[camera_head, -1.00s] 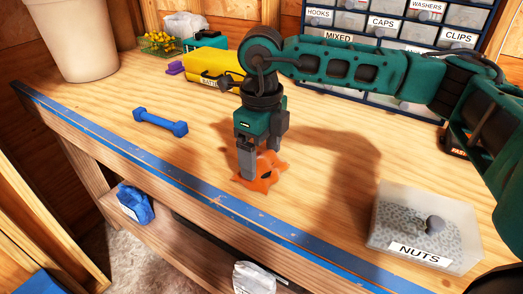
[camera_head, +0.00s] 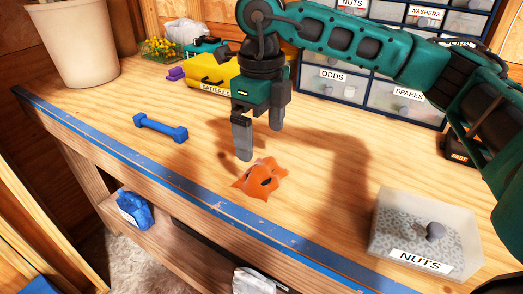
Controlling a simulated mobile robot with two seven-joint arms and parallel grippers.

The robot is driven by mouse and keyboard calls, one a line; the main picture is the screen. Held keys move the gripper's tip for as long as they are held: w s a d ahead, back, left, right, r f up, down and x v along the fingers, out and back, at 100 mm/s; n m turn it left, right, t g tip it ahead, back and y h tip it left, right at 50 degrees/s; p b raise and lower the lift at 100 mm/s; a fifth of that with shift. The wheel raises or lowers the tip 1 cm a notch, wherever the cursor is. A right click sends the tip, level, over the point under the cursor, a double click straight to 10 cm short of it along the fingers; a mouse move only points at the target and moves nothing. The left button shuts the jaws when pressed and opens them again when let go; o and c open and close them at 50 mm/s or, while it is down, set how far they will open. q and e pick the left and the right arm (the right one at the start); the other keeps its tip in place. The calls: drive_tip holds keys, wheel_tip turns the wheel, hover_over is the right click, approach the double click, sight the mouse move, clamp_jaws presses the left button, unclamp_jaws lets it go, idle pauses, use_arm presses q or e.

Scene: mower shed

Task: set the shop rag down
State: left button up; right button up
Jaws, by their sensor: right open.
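The shop rag (camera_head: 262,176) is a crumpled orange cloth with a dark spot. It lies on the wooden workbench top (camera_head: 185,171), near the blue-edged front. My right gripper (camera_head: 260,143) is above the rag and a little behind it in the head view. Its two grey fingers are apart and empty, pointing down, with the rag clear of them. My left gripper is not in view.
A blue dumbbell-shaped tool (camera_head: 160,128) lies left of the rag. A clear NUTS bin (camera_head: 425,240) stands at the right. A yellow case (camera_head: 212,80) and a labelled drawer cabinet (camera_head: 345,85) stand behind. Bare bench lies around the rag.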

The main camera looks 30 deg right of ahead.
wheel_tip(320, 180, up, 6)
drive_tip(key=shift+f, duration=0.15)
idle(0.6)
